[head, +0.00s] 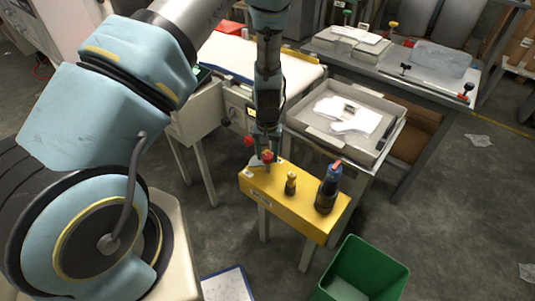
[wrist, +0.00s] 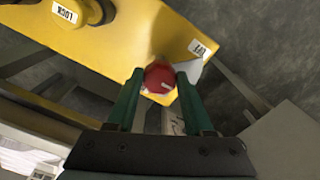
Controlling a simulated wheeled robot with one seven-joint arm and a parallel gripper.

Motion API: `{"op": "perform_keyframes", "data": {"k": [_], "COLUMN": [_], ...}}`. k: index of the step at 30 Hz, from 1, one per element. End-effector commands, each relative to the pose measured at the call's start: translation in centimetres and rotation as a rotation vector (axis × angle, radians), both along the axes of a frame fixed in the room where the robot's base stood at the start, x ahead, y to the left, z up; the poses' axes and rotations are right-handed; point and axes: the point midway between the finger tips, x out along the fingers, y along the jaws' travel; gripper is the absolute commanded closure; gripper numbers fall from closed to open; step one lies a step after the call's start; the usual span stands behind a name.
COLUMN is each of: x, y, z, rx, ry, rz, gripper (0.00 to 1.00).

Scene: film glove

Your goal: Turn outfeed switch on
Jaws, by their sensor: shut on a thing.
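A yellow switch box (head: 285,197) stands on legs in the middle of the head view; the same box (wrist: 130,35) crosses the top of the wrist view. A red knob (wrist: 159,77) sits near its end, beside a small white label that is too blurred to read surely. My gripper (wrist: 160,76) has its green fingers on either side of this knob and is shut on it. In the head view my gripper (head: 266,152) comes down over the box's left end. Whether the knob is turned on cannot be told.
A yellow knob (wrist: 68,12) labelled LOCK stands further along the box. A dark blue and black control with a red top (head: 328,188) stands at the right end. A tray table (head: 375,150) is behind, a green bin (head: 365,270) in front. Floor to the right is mostly clear.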

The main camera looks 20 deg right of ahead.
Motion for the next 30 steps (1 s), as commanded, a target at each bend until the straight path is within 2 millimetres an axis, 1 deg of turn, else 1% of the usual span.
{"op": "perform_keyframes", "data": {"k": [1,3,8,14,20,30], "x": [-0.01,-0.01,-0.01,0.01,0.09,0.11], "y": [-0.01,-0.01,-0.01,0.0,0.0,0.04], "z": [0.02,0.02,0.0,-0.09,-0.18,-0.18], "rx": [0.0,0.0,0.0,0.0,-0.001,-0.001], "ry": [0.0,0.0,0.0,0.0,0.0,0.0], "rz": [0.0,0.0,-0.005,-0.054,-0.176,-0.489], "gripper": [0.95,1.0,1.0,1.0,1.0,1.0]}}
